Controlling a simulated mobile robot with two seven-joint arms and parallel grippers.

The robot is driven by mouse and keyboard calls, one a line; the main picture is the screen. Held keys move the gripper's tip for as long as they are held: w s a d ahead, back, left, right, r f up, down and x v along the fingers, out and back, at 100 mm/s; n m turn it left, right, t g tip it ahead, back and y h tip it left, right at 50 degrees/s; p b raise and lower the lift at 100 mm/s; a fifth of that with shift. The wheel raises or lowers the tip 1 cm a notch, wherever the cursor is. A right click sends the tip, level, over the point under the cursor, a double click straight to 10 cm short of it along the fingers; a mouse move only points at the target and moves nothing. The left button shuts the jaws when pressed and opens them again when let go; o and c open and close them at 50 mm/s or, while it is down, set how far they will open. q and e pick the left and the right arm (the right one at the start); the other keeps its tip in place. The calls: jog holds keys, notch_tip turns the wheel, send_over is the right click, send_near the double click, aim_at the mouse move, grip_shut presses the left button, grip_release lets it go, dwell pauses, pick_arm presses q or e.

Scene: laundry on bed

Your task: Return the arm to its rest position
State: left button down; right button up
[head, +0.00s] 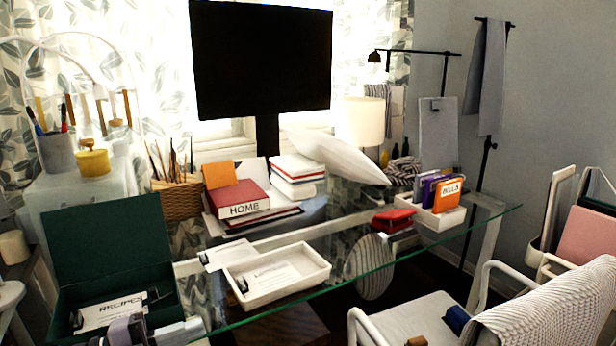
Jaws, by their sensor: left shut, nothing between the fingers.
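My left gripper (150,331) shows at the bottom left edge of the head view, at the front of the open dark green box (108,240). It is shut and holds nothing. Most of its arm is cut off by the bottom of the picture. A white card marked RECIPES (112,312) lies in the box, just behind the gripper in the picture. I cannot tell whether the gripper touches the box. My right gripper is not in view.
The glass desk (330,292) holds a white tray (318,262) with a card, a book marked HOME (236,202), a wicker basket (177,198) and a file tray (440,217). A monitor (262,60) stands behind. A white chair (405,316) is at the front right.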

pick_arm(q)
jog(key=s+d+f+n+t+y+p, duration=0.1)
jog(key=s+f+n+y+p, duration=0.3)
jog(key=s+f+n+y, duration=0.9)
jog(key=s+f+n, duration=0.6)
jog(key=f+n, duration=0.1)
jog(key=n, duration=0.2)
jog(key=shift+d+n, duration=0.15)
jog(key=shift+n, duration=0.15)
jog(key=shift+w, duration=0.15)
